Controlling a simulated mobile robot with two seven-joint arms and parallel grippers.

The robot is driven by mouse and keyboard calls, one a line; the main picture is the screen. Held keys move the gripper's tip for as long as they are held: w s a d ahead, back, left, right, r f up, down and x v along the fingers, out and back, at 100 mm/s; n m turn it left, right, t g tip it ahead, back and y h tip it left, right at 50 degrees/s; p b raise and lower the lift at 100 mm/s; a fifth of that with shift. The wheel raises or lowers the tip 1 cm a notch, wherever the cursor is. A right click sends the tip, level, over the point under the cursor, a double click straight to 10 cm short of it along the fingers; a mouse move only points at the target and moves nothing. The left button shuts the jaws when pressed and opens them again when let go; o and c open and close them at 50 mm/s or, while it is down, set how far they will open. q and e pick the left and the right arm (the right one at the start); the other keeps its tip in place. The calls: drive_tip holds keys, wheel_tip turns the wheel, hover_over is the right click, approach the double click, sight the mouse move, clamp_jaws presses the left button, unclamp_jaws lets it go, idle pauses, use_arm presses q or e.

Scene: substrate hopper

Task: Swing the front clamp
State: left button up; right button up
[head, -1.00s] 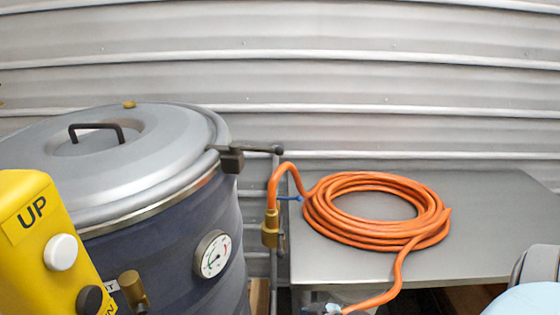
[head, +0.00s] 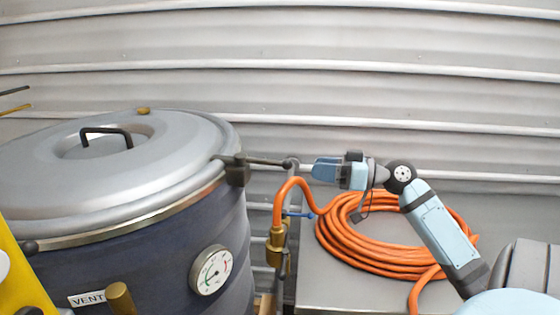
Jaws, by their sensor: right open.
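A dark clamp (head: 237,170) sits on the right side of the rim of the grey vessel lid (head: 185,150). Its thin lever (head: 268,161) points right and ends in a round knob. My right gripper (head: 311,169), light blue, comes in from the right with its fingers toward the knob. It is open, and its fingertips are at or just beside the knob; I cannot tell whether they touch. A dark knob (head: 29,247) shows at the rim's left, partly cut off by the yellow control box. My left gripper is out of view.
The dark blue vessel (head: 150,262) carries a round gauge (head: 211,270) and a brass fitting. An orange hose (head: 340,235) lies coiled on a metal table (head: 320,292) under my right arm. A yellow control box (head: 22,285) stands at lower left. A corrugated wall is behind.

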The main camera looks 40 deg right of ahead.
sight(280, 164)
drive_tip(key=p+x, duration=0.3)
drive_tip(key=x, duration=0.6)
drive_tip(key=shift+w, duration=0.15)
drive_tip(key=shift+w+a, duration=0.2)
drive_tip(key=shift+w, duration=0.1)
drive_tip(key=shift+c, duration=0.2)
drive_tip(key=shift+f, duration=0.1)
clamp_jaws()
